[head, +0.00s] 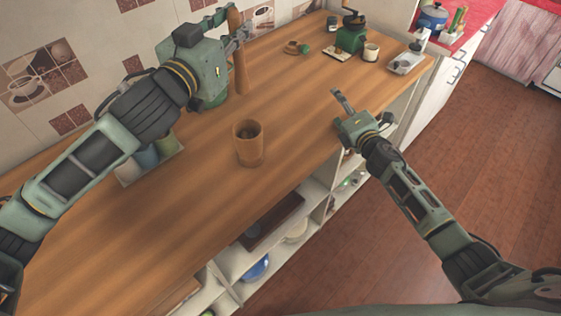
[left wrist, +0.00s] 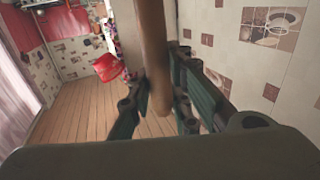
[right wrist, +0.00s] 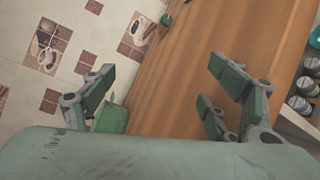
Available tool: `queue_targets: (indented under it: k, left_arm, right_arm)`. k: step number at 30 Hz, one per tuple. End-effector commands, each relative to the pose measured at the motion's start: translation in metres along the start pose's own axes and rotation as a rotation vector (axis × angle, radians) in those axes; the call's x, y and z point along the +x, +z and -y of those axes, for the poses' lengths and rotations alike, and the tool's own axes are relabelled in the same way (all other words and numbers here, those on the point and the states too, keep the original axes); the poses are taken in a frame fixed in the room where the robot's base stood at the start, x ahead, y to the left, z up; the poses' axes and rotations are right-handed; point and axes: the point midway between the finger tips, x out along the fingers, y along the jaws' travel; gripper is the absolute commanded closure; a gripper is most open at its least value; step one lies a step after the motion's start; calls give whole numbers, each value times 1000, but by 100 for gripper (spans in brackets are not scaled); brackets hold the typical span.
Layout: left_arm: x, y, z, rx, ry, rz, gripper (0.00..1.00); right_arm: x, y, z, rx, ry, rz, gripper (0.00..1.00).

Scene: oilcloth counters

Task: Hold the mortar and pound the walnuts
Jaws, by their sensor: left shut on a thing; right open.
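The wooden mortar (head: 249,153) stands upright on the counter, with dark contents, likely the walnuts, just visible inside. My left gripper (head: 238,40) is shut on the long wooden pestle (head: 240,75), holding it roughly upright behind the mortar, near the tiled wall. In the left wrist view the pestle (left wrist: 154,60) passes between the fingers. My right gripper (head: 345,104) is open and empty by the counter's front edge, to the right of the mortar and apart from it. The right wrist view shows its spread fingers (right wrist: 165,95) with nothing between them.
A green grinder (head: 348,38), a cup (head: 371,52) and a pale metal device (head: 405,63) stand at the counter's far end. Open shelves (head: 290,215) lie below the front edge. Counter around the mortar is clear.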

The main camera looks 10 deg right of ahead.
Motion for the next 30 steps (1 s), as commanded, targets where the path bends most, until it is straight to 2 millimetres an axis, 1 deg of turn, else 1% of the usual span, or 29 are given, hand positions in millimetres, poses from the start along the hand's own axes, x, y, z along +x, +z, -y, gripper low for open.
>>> queue_targets:
  k: [1, 3, 5, 6, 8, 9, 12, 15, 19, 21, 23, 26, 30]
  left_arm:
    - [0, 0, 0, 0, 0, -1, 100]
    - [0, 0, 0, 0, 0, -1, 100]
    - [0, 0, 0, 0, 0, -1, 100]
    - [0, 0, 0, 0, 0, -1, 100]
    - [0, 0, 0, 0, 0, -1, 100]
    - [0, 0, 0, 0, 0, -1, 100]
    - [0, 0, 0, 0, 0, -1, 100]
    - [0, 0, 0, 0, 0, -1, 100]
    - [0, 0, 0, 0, 0, -1, 100]
    - [0, 0, 0, 0, 0, -1, 100]
    - [0, 0, 0, 0, 0, -1, 100]
    - [0, 0, 0, 0, 0, -1, 100]
    - [0, 0, 0, 0, 0, -1, 100]
  right_arm:
    - [-10, -22, -8, -100, 32, -42, 20]
    - [-23, -50, -20, -249, 83, -91, 20]
    - [-36, -73, -31, -373, 132, -125, 20]
    - [-46, -88, -39, -455, 168, -144, 20]
    - [-61, -110, -50, -575, 227, -167, 20]
    - [-71, -124, -58, -651, 267, -179, 20]
    - [-98, -156, -74, -824, 359, -193, 20]
    - [-122, -183, -84, -960, 427, -191, 20]
    - [-146, -208, -89, -1077, 476, -182, 20]
    - [-154, -215, -91, -1114, 489, -177, 20]
    - [-156, -219, -92, -1135, 496, -174, 20]
    - [-153, -223, -94, -1148, 500, -170, 20]
    - [-136, -230, -100, -1149, 500, -169, 20]
